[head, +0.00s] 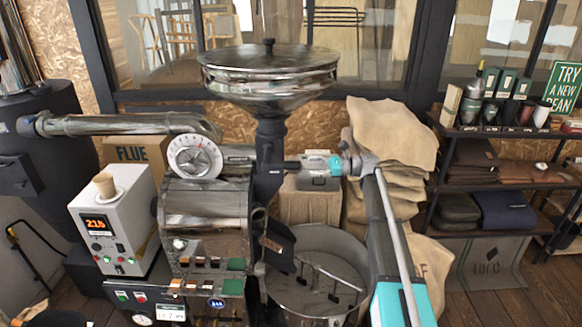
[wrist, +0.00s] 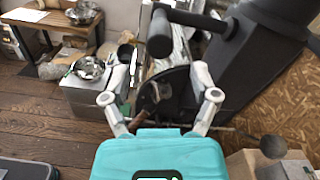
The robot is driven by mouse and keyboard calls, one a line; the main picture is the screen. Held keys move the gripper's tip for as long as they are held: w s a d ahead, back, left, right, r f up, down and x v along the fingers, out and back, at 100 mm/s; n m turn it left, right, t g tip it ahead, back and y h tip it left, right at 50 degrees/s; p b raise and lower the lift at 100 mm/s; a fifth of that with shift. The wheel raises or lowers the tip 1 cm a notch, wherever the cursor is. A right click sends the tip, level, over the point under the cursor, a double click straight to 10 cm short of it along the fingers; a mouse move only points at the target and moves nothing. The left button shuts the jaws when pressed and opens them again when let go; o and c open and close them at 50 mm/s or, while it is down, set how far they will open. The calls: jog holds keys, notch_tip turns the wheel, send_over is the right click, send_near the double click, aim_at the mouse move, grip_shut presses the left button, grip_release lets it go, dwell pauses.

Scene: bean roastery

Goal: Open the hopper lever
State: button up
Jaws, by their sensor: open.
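The large metal hopper (head: 268,80) with its lid on stands at the top of the roaster on a dark neck. In the wrist view, a black bar with a cylindrical grip (wrist: 160,38) reaches out beside the thick dark neck (wrist: 262,62); it looks like the hopper lever. My gripper (head: 290,164) reaches in from the right, close to the neck. In the wrist view my gripper (wrist: 160,95) has its two fingers apart with nothing held between them. The black grip is beyond the fingertips and seems apart from them. In the head view the lever cannot be clearly made out.
The round cooling tray (head: 318,300) is below my arm. Burlap sacks (head: 385,135) stand behind it. A control box (head: 115,225) is left of the roaster. A rod with a dark ball knob (wrist: 272,147) lies right of my fingers. A shelf (head: 500,133) stands at right.

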aim_at(288, 167)
jog(key=a, duration=0.8)
jog(key=shift+a, duration=0.2)
grip_shut()
jog(key=shift+d, duration=0.4)
jog(key=shift+a, duration=0.35)
jog(key=shift+a+f, duration=0.1)
